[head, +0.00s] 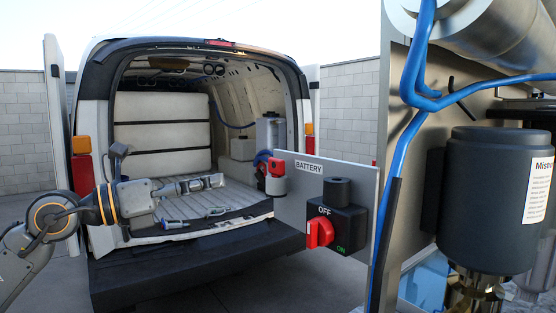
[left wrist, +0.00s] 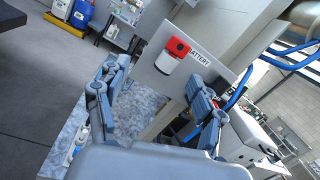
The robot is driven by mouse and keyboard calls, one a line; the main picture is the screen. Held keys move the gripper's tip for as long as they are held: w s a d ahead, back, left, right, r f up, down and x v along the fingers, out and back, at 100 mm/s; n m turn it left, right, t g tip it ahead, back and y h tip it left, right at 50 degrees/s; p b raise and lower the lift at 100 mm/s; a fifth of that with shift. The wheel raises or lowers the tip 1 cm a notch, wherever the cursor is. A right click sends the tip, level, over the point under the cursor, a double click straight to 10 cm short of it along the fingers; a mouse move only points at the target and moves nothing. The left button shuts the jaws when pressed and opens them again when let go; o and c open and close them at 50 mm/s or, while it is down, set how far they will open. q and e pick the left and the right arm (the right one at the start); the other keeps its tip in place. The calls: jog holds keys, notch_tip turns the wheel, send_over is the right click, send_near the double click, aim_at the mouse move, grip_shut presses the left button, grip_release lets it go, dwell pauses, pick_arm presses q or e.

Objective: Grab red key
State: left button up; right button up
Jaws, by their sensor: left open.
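The red key (head: 320,232) is a red knob on the front of a black switch box (head: 340,222) marked OFF and ON. The box sits on a grey panel (head: 366,178) labelled BATTERY, at the right of the head view. My left gripper (head: 214,182) is left of the panel, apart from the key, with nothing between its fingers. In the left wrist view its two fingers (left wrist: 158,95) stand wide apart, with the panel (left wrist: 152,78) beyond them. The key cannot be clearly made out there; a finger covers part of the panel. My right gripper is not in view.
A red-and-white cylinder (head: 276,177) is mounted on the panel's left part; it also shows in the left wrist view (left wrist: 173,56). Blue cables (head: 412,85) and a dark motor (head: 488,198) are at the right. The open van (head: 190,58) stands behind, with small tools on its floor.

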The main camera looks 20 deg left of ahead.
pick_arm(q)
jog(key=s+d+r+m+y, duration=0.1)
jog(key=s+r+m, duration=0.2)
jog(key=s, duration=0.1)
jog(key=p, duration=0.5)
send_near(274, 168)
jog(key=w+d+r, duration=0.1)
jog(key=w+d, duration=0.1)
jog(key=w, duration=0.1)
jog(key=shift+y, duration=0.3)
jog(key=p+x, duration=0.3)
jog(key=x, duration=0.1)
jog(key=shift+w+d+f+p, duration=0.15)
jog(key=shift+w+d+p, duration=0.05)
jog(key=shift+d+p, duration=0.25)
jog(key=shift+w+d+f, duration=0.15)
jog(key=shift+w+d, duration=0.1)
jog(key=shift+f, duration=0.1)
jog(key=shift+a, duration=0.1)
jog(key=c, duration=0.8)
jog(key=shift+c, duration=0.7)
